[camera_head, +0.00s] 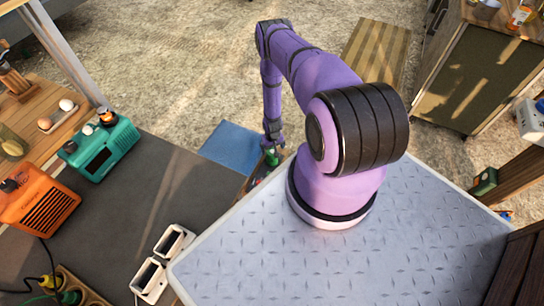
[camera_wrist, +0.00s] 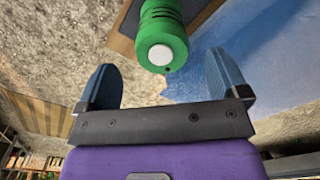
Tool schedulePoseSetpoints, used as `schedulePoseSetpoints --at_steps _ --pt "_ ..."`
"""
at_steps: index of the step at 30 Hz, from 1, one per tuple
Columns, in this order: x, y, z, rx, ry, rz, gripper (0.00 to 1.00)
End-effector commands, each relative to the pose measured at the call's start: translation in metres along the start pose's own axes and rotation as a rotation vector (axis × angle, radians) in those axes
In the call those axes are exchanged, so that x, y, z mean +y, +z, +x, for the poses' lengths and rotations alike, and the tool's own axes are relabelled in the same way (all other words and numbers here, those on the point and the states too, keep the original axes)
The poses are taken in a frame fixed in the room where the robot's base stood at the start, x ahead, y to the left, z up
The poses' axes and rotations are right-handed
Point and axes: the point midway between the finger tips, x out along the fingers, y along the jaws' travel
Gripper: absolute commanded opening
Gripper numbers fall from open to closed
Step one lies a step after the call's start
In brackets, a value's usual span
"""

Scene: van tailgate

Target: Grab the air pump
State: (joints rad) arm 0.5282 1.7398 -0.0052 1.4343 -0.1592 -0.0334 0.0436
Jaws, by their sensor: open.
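A green cylindrical thing with a white round end (camera_wrist: 165,22) shows at the top of the wrist view; it looks like the air pump, but I cannot be sure. In the head view a small green part of it (camera_head: 272,158) shows right by my gripper (camera_head: 271,146), mostly hidden. In the wrist view my gripper (camera_wrist: 163,80) is open, with its two blue fingers wide apart. The green thing lies ahead of the gap between them, and nothing is held. Whether the fingers reach alongside it is unclear.
A blue mat (camera_head: 230,147) lies on the ground near the gripper. A dark worktop (camera_head: 140,205) at left bears a teal device (camera_head: 100,150) and an orange device (camera_head: 40,202). A white twin-opening item (camera_head: 162,263) stands at its front. A cabinet (camera_head: 470,80) stands at upper right.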

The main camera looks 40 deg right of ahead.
Motion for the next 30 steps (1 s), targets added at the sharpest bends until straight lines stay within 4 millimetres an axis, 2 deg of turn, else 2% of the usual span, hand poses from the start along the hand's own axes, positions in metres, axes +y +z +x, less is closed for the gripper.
schedulePoseSetpoints --at_steps 8,19,29,30 --pt "0.0 -0.001 0.018 0.0 0.0 0.0 0.93" --pt "-0.002 -0.002 0.06 0.0 0.0 0.001 0.93" --pt "-0.002 -0.003 0.065 0.0 0.0 0.0 0.93" --pt "-0.002 -0.003 0.065 0.0 0.0 0.0 0.88"
